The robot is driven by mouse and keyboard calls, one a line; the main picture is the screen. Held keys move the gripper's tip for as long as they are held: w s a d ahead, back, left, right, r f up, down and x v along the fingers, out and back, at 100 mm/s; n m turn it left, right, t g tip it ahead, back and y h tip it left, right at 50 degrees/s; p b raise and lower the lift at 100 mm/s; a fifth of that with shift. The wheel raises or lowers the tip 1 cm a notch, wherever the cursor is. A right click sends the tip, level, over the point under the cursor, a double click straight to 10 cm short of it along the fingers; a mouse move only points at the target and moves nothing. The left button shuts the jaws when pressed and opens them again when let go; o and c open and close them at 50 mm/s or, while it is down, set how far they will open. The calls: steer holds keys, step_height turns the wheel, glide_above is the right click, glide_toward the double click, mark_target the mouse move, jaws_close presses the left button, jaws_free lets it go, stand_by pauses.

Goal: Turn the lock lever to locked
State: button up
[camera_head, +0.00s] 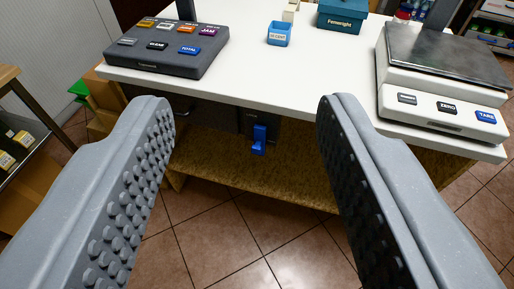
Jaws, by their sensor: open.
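The blue lock lever (260,139) is on the dark front under the white counter, near the middle of the view. Its long part hangs roughly upright, with a small foot at the bottom. Which position counts as locked cannot be told from here. My gripper (245,105) is open and empty. Its two grey studded fingers stand wide apart in the foreground, one on each side of the lever in the picture. They are nearer to me than the lever and do not touch it.
The white counter (265,90) overhangs the lever. On it are a dark keypad (165,64), a blue cup (279,35), a teal box (341,17) and a scale (435,105). A wooden shelf (240,167) lies below. The tiled floor in front is clear.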

mark_target(255, 151)
steer(key=w+a+f+m+p, duration=0.1)
steer(key=w+a+f+p, duration=0.15)
steer(key=w+f, duration=0.75)
steer(key=w+a+f+m+p, duration=0.1)
steer(key=w+a+f+p, duration=0.15)
steer(key=w+f, duration=0.75)
steer(key=w+f+m+t+h+p, duration=0.15)
steer(key=w+f, duration=0.35)
steer(key=f, duration=0.5)
steer(key=w+f+m+g+h+p, duration=0.1)
steer(key=w+f+p, duration=0.2)
steer(key=w+f, duration=0.45)
steer(key=s+d+f+t+h+p, duration=0.1)
steer(key=s+f+h, duration=0.15)
steer(key=f, duration=0.45)
steer(key=s+d+f+h+p, duration=0.1)
steer(key=s+f, duration=0.3)
steer(key=f, duration=0.3)
steer(key=shift+n, duration=0.45)
steer(key=b+x, duration=0.2)
steer(key=x, duration=1.1)
steer(key=shift+w+f, duration=0.15)
steer(key=shift+w, duration=0.15)
